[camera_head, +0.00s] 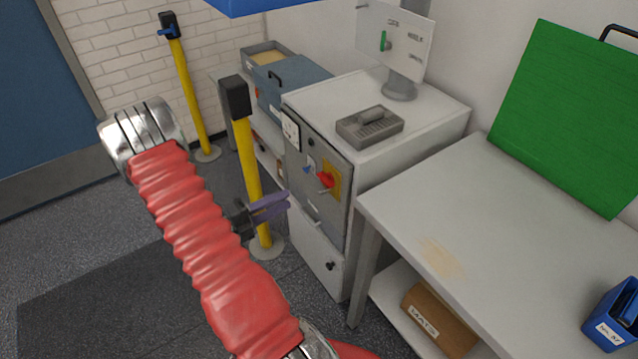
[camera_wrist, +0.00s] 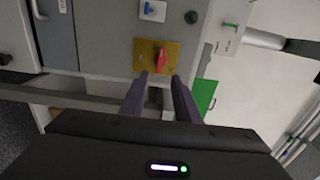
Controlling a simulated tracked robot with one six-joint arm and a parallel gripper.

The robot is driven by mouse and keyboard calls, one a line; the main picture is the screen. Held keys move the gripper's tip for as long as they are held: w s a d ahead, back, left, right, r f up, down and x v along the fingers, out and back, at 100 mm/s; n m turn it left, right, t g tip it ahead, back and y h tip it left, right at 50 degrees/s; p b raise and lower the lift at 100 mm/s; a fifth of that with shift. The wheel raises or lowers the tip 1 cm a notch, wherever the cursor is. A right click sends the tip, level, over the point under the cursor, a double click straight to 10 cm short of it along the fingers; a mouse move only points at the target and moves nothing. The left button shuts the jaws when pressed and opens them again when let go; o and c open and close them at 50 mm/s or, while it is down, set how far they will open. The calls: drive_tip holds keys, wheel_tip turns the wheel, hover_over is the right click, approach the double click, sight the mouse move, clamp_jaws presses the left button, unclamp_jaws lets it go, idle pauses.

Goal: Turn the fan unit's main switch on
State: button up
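The main switch is a red rotary handle (camera_head: 326,181) on a yellow plate (camera_head: 335,176), on the front panel of the grey cabinet (camera_head: 318,205). In the wrist view the red handle (camera_wrist: 161,60) stands roughly upright on its yellow plate (camera_wrist: 144,55). My gripper (camera_head: 280,206) is in front of the cabinet, to the left of and lower than the switch in the head view. In the wrist view its two dark purple fingers (camera_wrist: 160,80) are apart with nothing between them. The handle lies just beyond the fingertips, apparently not touched.
A blue switch (camera_wrist: 152,9) and a dark round button (camera_wrist: 191,17) sit near the handle. A white table (camera_head: 480,205) adjoins the cabinet at right. A grey device (camera_head: 369,127) lies on the cabinet top.

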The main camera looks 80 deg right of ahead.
sight(322, 182)
drive_tip(key=x, duration=1.3)
drive_tip(key=shift+s+d, duration=0.15)
drive_tip(key=shift+s, duration=0.05)
drive_tip(key=shift+c, duration=0.5)
clamp_jaws()
